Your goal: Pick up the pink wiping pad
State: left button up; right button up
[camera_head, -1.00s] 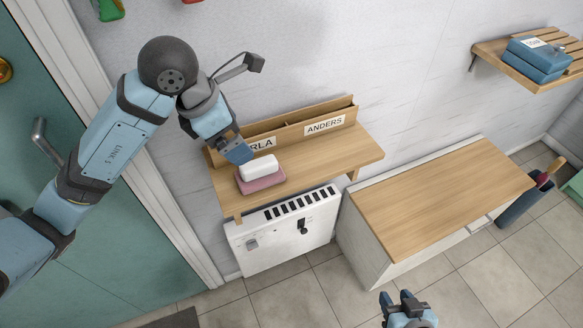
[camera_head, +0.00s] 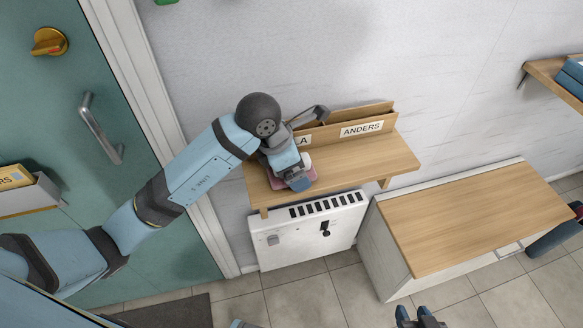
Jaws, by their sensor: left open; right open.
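The pink wiping pad (camera_head: 312,174) lies on the wooden wall shelf (camera_head: 355,163), near its left end. My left gripper (camera_head: 298,184) is over the pad and hides most of it. Only a strip of pink and a bit of the white part on top (camera_head: 307,160) show beside the gripper. The jaws are open; I cannot tell whether they touch the pad or straddle it. My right gripper (camera_head: 418,314) is open and empty at the bottom edge, low in front of the cabinet, far from the pad.
A wooden name-labelled rack (camera_head: 375,117) stands at the back of the shelf, close behind my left gripper. A white heater (camera_head: 310,235) is below the shelf. A wood-topped cabinet (camera_head: 470,220) stands to the right. A green door (camera_head: 150,240) is at the left.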

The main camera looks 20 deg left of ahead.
pick_arm(q)
jog(key=shift+d+f, duration=0.1)
jog(key=shift+f, duration=0.1)
jog(key=c, duration=1)
notch_tip(320, 180, up, 10)
jog(key=shift+r, duration=0.1)
